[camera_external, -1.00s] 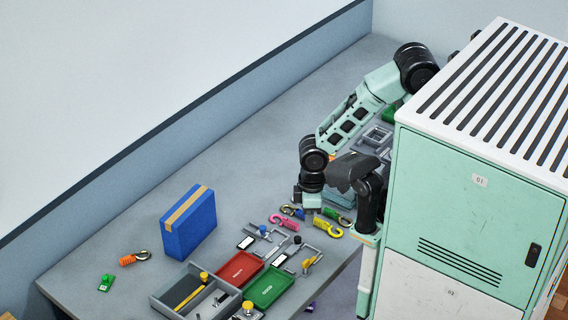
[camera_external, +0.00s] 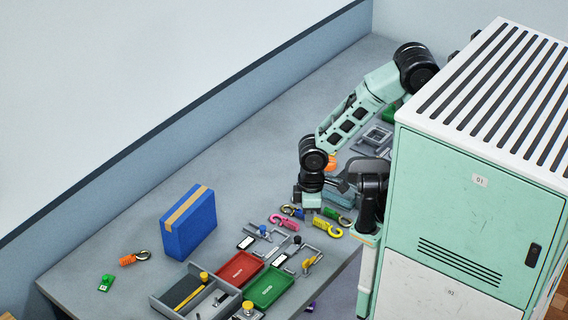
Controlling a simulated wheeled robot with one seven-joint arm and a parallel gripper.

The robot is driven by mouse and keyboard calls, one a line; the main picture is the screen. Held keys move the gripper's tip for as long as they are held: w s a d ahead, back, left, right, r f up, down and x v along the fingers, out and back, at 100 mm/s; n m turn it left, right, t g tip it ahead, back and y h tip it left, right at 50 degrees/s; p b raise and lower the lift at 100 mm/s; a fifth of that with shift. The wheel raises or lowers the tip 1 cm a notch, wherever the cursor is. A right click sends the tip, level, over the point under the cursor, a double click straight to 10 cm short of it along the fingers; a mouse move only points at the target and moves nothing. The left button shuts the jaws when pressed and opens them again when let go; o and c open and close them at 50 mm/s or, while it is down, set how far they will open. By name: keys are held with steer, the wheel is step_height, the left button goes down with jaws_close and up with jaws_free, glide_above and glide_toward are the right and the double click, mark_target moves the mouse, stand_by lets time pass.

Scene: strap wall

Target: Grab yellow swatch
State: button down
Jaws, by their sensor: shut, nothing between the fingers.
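My gripper (camera_external: 341,185), dark grey, is above the right part of the bench, its fingers pointing left; it looks shut and empty. No flat yellow swatch can be made out for certain. A yellow hook-shaped piece (camera_external: 327,228) lies on the bench below and to the left of my gripper, apart from it. A thin yellow strip also shows in the grey divided tray (camera_external: 160,303) at the front. I cannot tell whether either is the swatch. The cabinet hides part of the bench on the right.
A blue box (camera_external: 188,226) with a tan band stands on the bench. Red (camera_external: 239,269) and green (camera_external: 270,287) trays sit beside the grey one. Pink (camera_external: 284,222), green and orange (camera_external: 127,260) hooks lie about. A mint cabinet (camera_external: 475,210) blocks the right. The bench's back left is clear.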

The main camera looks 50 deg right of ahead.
steer(key=c, duration=1.3)
jaws_free()
